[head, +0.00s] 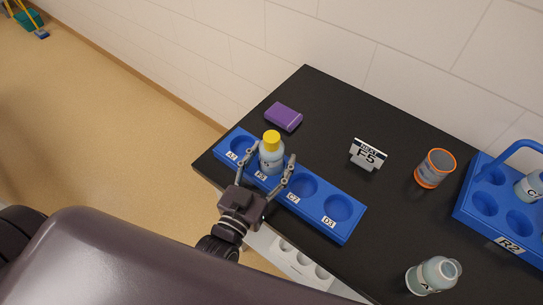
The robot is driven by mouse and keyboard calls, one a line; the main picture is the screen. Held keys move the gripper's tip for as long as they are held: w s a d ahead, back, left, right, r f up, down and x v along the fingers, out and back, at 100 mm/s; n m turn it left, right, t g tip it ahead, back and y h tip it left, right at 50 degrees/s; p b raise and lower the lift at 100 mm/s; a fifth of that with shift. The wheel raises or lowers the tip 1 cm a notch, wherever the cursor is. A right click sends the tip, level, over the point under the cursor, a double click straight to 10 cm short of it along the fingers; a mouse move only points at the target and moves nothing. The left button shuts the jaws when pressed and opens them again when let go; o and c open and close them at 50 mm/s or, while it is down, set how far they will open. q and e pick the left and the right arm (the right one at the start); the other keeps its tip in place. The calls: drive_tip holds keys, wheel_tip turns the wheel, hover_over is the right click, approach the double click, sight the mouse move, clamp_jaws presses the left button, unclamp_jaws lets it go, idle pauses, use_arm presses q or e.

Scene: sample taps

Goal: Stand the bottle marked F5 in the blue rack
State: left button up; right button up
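A bottle with a yellow cap (271,150) stands upright in the slot labelled F5 of a long blue slotted holder (320,211) at the table's left edge. The writing on the bottle is too small to read fully. My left gripper (273,161) has its fingers on either side of the bottle, apart, with a small gap showing on the right; it looks open around it. A blue rack marked R2 (509,245), with a carry handle, stands at the right edge and is partly cut off. My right gripper is not in view.
A bottle (529,187) stands in the R2 rack; other holes there are empty. An uncapped bottle (432,276) is near the front. An orange-rimmed cup (434,169), an F5 sign (367,154) and a purple block (284,116) stand behind. A white holed rack (300,262) is below.

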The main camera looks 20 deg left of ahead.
use_arm(q)
drive_tip(key=shift+r, duration=0.2)
drive_tip(key=s, duration=0.3)
drive_tip(key=s+a+b, duration=0.1)
drive_tip(key=s, duration=0.7)
drive_tip(key=shift+a+f+b, duration=0.1)
drive_tip(key=shift+a+b, duration=0.05)
drive_tip(key=shift+b, duration=0.25)
drive_tip(key=shift+s, duration=0.45)
